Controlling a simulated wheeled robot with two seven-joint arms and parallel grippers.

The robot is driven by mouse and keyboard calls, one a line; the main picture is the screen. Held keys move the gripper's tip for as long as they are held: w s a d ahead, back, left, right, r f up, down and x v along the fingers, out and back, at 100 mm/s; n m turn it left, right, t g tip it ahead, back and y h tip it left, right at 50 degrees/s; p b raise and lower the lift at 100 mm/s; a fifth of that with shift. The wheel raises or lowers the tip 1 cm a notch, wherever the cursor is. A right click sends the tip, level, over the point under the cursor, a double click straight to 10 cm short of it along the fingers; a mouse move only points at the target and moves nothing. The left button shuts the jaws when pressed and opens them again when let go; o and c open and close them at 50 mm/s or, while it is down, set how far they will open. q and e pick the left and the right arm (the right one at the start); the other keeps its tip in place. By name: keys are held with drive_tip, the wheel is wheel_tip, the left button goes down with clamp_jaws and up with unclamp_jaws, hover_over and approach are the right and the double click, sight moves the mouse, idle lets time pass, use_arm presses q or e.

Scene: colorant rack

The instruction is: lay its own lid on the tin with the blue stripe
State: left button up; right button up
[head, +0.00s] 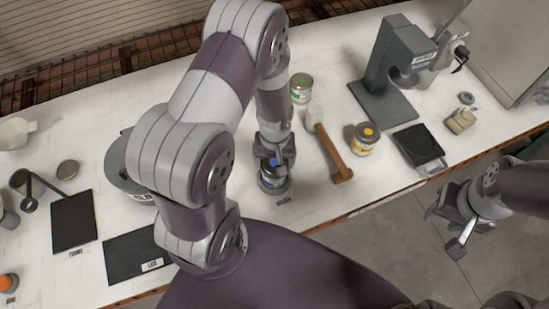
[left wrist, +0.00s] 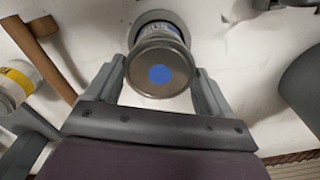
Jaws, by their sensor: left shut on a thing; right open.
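My left gripper (head: 272,163) is shut on a round metal lid with a blue dot (left wrist: 160,75), its fingers on either side of the rim. The tin with the blue stripe (head: 271,184) stands upright on the bench right under the gripper, partly hidden by it. In the left wrist view the tin (left wrist: 163,18) shows behind the lid, which covers most of it. I cannot tell whether the lid touches the tin's rim. My right gripper (head: 450,232) is open and empty, off the bench's front edge at the right.
A green-marked tin (head: 301,88) stands behind, and a yellow-striped tin (head: 363,140) to the right. A mallet (head: 328,145) lies between them. A grey stand machine (head: 385,80) and a black pad (head: 419,145) are further right. A grey pot (head: 122,170) and dark mats (head: 72,222) are left.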

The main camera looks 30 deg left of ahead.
use_arm(q)
drive_tip(key=shift+f+b, duration=0.55)
drive_tip(key=shift+f, duration=0.2)
drive_tip(key=o, duration=0.9)
drive_tip(key=shift+c, duration=0.2)
drive_tip(key=shift+r, duration=0.1)
wheel_tip(320, 180, up, 12)
drive_tip(key=b, duration=0.2)
drive_tip(key=s+d+f+m+t+b, duration=0.1)
drive_tip(key=s+d+f+m+b, duration=0.1)
drive_tip(key=s+f+m+b, duration=0.2)
drive_tip(key=m+b, duration=0.1)
drive_tip(key=b, duration=0.2)
drive_tip(key=shift+d+f+m, duration=0.2)
drive_tip(key=shift+m, duration=0.1)
